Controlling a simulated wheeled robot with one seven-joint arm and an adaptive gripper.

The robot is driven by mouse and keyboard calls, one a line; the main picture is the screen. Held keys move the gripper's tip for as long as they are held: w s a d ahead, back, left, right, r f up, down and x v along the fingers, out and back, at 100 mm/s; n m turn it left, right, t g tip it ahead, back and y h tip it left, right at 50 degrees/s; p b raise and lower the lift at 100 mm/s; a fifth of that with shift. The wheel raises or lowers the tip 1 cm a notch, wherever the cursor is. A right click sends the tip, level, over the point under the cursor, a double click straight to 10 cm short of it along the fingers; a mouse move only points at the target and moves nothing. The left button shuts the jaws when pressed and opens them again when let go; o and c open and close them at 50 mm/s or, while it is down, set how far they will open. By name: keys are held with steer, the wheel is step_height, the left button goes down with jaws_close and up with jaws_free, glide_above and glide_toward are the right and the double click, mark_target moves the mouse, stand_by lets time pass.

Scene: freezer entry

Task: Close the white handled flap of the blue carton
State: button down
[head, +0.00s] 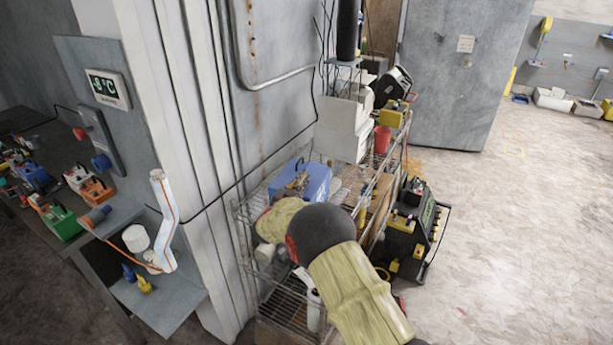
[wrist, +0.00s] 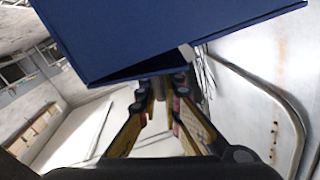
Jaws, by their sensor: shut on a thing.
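The blue carton (head: 316,179) stands on the wire rack, partly behind my arm. In the wrist view its broad blue surface (wrist: 170,30) fills the top, with a dark gap under its lower edge. My gripper (wrist: 160,88) is at that edge, its fingertips close together on a small pale grey part that I take for the flap's handle. A small white piece (wrist: 187,53) shows just above the fingertips. The fingers hide most of the held part. I cannot tell from these views how far the flap stands open.
The wire rack (head: 250,262) stands against the wall. White boxes (head: 343,128) and a red cup (head: 382,139) stand behind the carton. A bent metal pipe (head: 275,80) runs along the wall.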

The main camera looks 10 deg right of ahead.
steer(key=shift+w+a+f+n, duration=0.1)
steer(key=shift+a+f+n, duration=0.15)
steer(key=shift+f+n, duration=0.5)
steer(key=c, duration=2)
jaws_free()
steer(key=shift+r, duration=0.1)
steer(key=shift+o, duration=0.2)
steer(key=v, duration=1.2)
